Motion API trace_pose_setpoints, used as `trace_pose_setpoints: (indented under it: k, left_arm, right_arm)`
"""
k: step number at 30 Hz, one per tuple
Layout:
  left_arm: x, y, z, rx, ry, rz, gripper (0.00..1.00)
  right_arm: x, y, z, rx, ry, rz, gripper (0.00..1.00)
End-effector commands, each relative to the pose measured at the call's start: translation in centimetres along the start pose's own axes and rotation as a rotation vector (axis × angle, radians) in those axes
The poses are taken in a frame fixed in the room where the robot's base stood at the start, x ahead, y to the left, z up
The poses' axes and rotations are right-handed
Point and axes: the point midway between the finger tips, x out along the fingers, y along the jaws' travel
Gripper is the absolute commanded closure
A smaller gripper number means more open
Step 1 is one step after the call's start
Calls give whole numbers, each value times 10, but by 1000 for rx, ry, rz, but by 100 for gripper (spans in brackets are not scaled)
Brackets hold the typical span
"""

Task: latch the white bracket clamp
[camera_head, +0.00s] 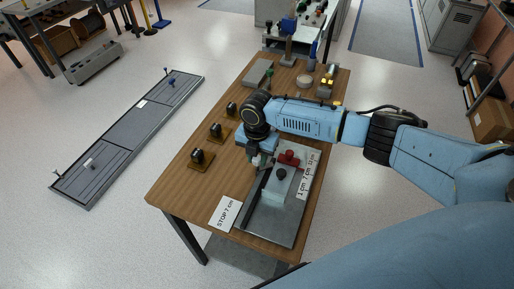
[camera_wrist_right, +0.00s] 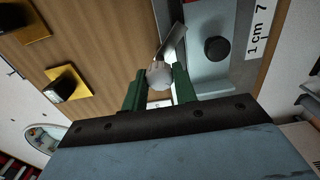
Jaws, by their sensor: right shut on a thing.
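My right gripper (camera_head: 259,160) reaches down over the wooden table at the left edge of a grey metal plate. In the right wrist view its green fingers (camera_wrist_right: 159,88) are shut on a pale, rounded handle end (camera_wrist_right: 158,73). A flat metal lever (camera_wrist_right: 174,43) runs from that end toward the fixture. This seems to be the white clamp's handle; most of the clamp is hidden by the gripper in the head view. Beside it stands a pale block (camera_head: 275,194) with a black knob (camera_head: 281,174), also in the wrist view (camera_wrist_right: 216,48). My left gripper is not in view.
A red part (camera_head: 289,158) sits behind the knob on the metal plate (camera_head: 269,226). A "STOP 7 cm" card (camera_head: 225,213) lies at the front left. Several black pieces on yellow-brown bases, one at the front (camera_head: 200,159), line the table's left side.

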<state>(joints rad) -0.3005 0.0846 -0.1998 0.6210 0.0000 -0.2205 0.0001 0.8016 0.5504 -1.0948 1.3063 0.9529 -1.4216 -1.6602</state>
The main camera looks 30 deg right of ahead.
Motion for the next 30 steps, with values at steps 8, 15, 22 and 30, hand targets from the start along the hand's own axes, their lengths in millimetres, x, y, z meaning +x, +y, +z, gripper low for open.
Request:
trace_pose_setpoints:
  k: [8,15,22,30]
  left_arm:
    - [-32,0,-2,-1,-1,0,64]
    - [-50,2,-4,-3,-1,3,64]
    - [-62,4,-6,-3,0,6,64]
    - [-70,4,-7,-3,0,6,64]
  right_arm:
    - [-4,0,1,265,-1,-1,95]
    - [-4,0,1,482,-1,1,95]
    - [-3,0,2,650,-3,0,95]
    - [-2,0,2,768,-4,2,95]
